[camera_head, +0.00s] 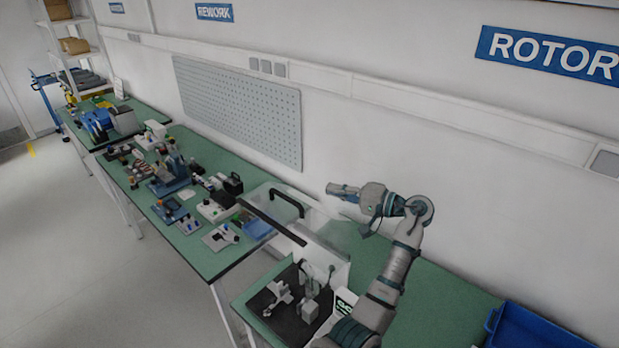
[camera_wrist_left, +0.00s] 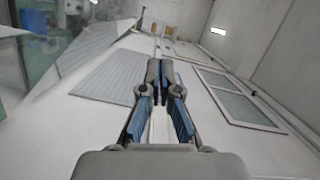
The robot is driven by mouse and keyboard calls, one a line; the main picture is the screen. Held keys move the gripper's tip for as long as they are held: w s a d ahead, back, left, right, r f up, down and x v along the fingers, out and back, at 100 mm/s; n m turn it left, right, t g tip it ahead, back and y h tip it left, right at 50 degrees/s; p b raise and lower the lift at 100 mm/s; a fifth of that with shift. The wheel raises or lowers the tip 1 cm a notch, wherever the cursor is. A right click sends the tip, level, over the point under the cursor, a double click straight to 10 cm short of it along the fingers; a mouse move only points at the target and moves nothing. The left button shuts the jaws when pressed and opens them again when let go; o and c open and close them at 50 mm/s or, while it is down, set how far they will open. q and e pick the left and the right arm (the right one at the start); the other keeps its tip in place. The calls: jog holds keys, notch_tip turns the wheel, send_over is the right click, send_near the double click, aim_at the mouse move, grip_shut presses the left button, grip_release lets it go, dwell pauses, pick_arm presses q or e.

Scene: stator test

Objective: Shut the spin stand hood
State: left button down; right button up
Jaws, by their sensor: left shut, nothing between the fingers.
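The spin stand hood (camera_head: 325,226) is a clear cover with a black front edge and a black bar handle (camera_head: 287,203). It stands raised, and the dark spin stand bed (camera_head: 290,325) with grey metal fixtures lies uncovered below it. A white panel rises behind the bed. My left gripper (camera_head: 331,188) is beside the hood, to the right of the handle and apart from it, pointing left. In the left wrist view its fingers (camera_wrist_left: 160,68) are together and empty. My right gripper is not in view.
A green bench (camera_head: 222,262) with several parts and fixtures runs away to the left. A blue bin (camera_head: 540,328) sits at the lower right. The wall with a pegboard (camera_head: 240,110) is close behind the benches.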

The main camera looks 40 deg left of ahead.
pick_arm(q)
jog(key=shift+w+a, duration=0.25)
jog(key=p, duration=0.3)
send_over(302, 199)
jog(key=shift+f, duration=0.15)
jog(key=s, duration=0.1)
jog(key=s+p, duration=0.1)
jog(key=s+a+f, duration=0.1)
jog(key=shift+s, duration=0.15)
jog(key=shift+s+d+p, duration=0.15)
jog(key=shift+s+p, duration=0.15)
jog(key=shift+s, duration=0.05)
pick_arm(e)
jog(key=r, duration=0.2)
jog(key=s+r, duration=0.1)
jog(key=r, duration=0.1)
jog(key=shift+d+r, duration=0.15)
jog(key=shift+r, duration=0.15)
pick_arm(q)
jog(key=shift+w, duration=0.15)
jog(key=shift+f, duration=0.1)
